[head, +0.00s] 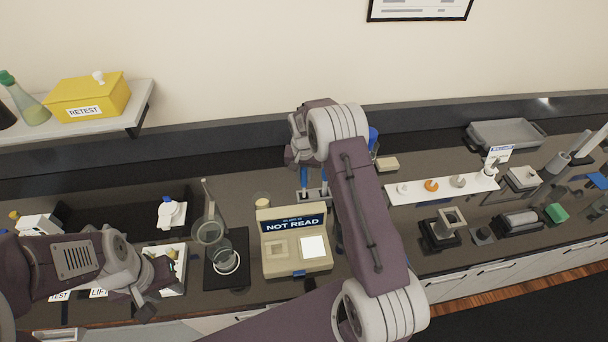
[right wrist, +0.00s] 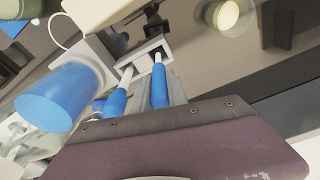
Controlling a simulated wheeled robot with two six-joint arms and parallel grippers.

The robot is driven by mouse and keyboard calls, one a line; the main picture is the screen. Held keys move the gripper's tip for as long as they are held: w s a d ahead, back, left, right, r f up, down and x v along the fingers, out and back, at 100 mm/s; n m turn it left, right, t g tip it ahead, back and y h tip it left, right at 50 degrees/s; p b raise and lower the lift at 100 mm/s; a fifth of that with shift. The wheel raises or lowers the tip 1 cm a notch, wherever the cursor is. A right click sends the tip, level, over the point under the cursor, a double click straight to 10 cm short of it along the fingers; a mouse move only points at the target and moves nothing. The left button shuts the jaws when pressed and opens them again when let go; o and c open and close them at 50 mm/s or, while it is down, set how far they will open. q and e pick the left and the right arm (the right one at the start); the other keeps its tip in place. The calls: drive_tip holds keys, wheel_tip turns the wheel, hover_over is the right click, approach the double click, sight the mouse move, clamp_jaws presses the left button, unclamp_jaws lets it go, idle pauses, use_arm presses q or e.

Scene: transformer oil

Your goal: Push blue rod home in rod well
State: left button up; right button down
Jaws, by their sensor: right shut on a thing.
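Two blue-handled rods with pale shafts stand at a small grey block, the rod well (head: 314,195), at the middle back of the counter. In the right wrist view, both shafts reach the well block (right wrist: 143,64). One blue rod (right wrist: 160,87) is beside my grey finger; the other blue rod (right wrist: 115,102) is to its left. My right gripper (right wrist: 172,92) is shut on the nearer-to-finger rod, though the contact is partly hidden. How deep each shaft sits cannot be told. My left gripper (head: 157,288) appears open and empty over the front left of the counter.
A beige tester (head: 297,262) reading "NOT READ" stands in front of the well. A glass vessel on a stand (head: 210,230) is to its left. A white strip (head: 440,189) with small parts lies to the right. A large blue cylinder (right wrist: 60,97) is close to the rods.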

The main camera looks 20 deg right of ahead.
drive_tip(key=shift+f+b, duration=0.35)
drive_tip(key=shift+f, duration=0.2)
drive_tip(key=c, duration=1.2)
unclamp_jaws()
drive_tip(key=shift+c, duration=0.2)
drive_tip(key=r+b, duration=0.1)
drive_tip(key=r, duration=0.2)
drive_tip(key=r+b, duration=0.1)
drive_tip(key=r, duration=0.2)
drive_tip(key=s+r+b, duration=0.1)
drive_tip(key=r, duration=0.2)
drive_tip(key=shift+a, duration=0.3)
